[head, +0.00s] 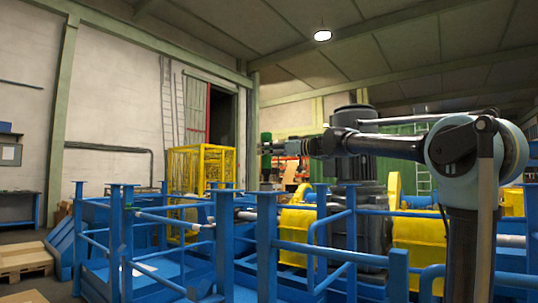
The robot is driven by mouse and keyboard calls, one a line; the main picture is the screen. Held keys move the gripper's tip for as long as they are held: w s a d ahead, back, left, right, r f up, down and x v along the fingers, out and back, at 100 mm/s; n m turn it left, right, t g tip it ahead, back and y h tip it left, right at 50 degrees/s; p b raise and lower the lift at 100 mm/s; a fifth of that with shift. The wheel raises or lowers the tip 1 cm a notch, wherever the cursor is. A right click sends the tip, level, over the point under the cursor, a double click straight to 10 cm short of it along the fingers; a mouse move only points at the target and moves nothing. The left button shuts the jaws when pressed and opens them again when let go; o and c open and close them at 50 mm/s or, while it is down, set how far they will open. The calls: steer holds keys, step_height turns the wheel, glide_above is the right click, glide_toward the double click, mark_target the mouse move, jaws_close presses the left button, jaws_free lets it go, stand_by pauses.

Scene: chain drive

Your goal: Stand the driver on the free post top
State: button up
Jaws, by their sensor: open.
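A small upright green and dark object, which looks like the driver (266,164), stands at the top of a blue post (266,215) near the middle of the head view. Its dark foot appears to meet the flat post top. My gripper (269,148) reaches in from the right at the driver's upper part. The gripper is open, with its fingers level and overlapping the driver in the picture. Whether the fingers touch the driver cannot be told. Other flat-topped blue posts show nothing standing on them, such as one to the left (128,215).
Blue railings (300,248) with several posts fill the foreground. A large dark motor (352,210) and yellow guards (414,240) stand behind them. A yellow cage (200,165) is farther back. Pallets (24,262) lie at the left. The air above the left railings is clear.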

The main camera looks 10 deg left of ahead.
steer(key=shift+d+r, duration=0.1)
steer(key=s+d, duration=0.2)
steer(key=d, duration=0.9)
steer(key=shift+s+d, duration=0.2)
steer(key=shift+d, duration=0.1)
